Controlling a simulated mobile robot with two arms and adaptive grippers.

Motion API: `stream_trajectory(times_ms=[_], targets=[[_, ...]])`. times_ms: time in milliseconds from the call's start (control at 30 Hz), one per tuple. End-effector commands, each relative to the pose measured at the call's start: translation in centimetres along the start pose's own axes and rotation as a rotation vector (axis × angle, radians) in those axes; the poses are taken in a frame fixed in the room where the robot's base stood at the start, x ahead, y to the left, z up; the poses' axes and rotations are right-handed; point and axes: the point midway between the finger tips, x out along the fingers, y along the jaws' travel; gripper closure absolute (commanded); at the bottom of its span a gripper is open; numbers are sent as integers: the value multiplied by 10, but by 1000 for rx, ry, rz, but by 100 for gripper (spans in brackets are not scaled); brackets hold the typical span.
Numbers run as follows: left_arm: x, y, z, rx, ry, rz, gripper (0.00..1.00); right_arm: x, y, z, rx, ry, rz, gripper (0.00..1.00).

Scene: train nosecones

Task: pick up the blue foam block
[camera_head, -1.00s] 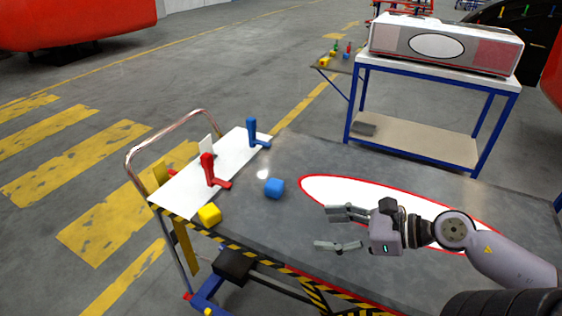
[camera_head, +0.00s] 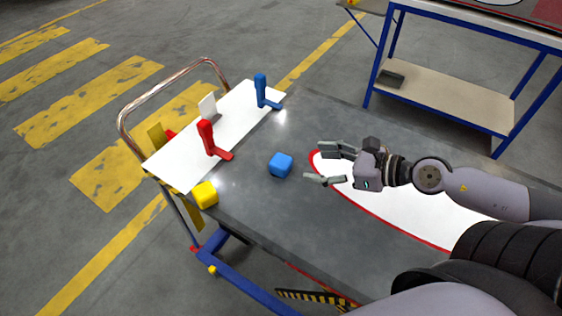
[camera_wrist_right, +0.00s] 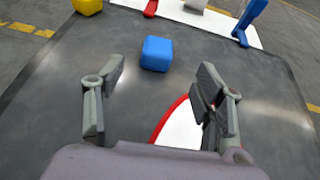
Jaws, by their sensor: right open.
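The blue foam block (camera_head: 280,165) is a small rounded cube on the grey cart top (camera_head: 260,215). In the right wrist view the blue block (camera_wrist_right: 157,53) lies ahead of the fingertips, between their lines and a little nearer the left finger. My right gripper (camera_head: 322,164) is open and empty, just to the right of the block in the head view and apart from it. It also shows open in the right wrist view (camera_wrist_right: 158,78). My left gripper is not in view.
A yellow block (camera_head: 205,194) sits at the cart's near left corner. A red tool (camera_head: 209,140) and a blue tool (camera_head: 262,92) stand on a white panel (camera_head: 178,160). A red-edged white oval (camera_head: 395,208) lies under my right arm. A blue-framed table (camera_head: 450,95) stands behind.

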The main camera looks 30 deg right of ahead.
Motion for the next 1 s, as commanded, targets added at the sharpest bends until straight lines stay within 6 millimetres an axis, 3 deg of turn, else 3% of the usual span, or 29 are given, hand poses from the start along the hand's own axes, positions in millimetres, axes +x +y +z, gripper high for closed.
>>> stream_trajectory(times_ms=[267, 700, 1000], targets=[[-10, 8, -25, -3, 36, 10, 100, 22, -2, 2, -2, -4, -3, 37], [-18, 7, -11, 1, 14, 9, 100, 54, -1, 1, -2, -3, -2, 37], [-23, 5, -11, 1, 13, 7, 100, 66, 0, 2, 0, -2, -2, 37]])
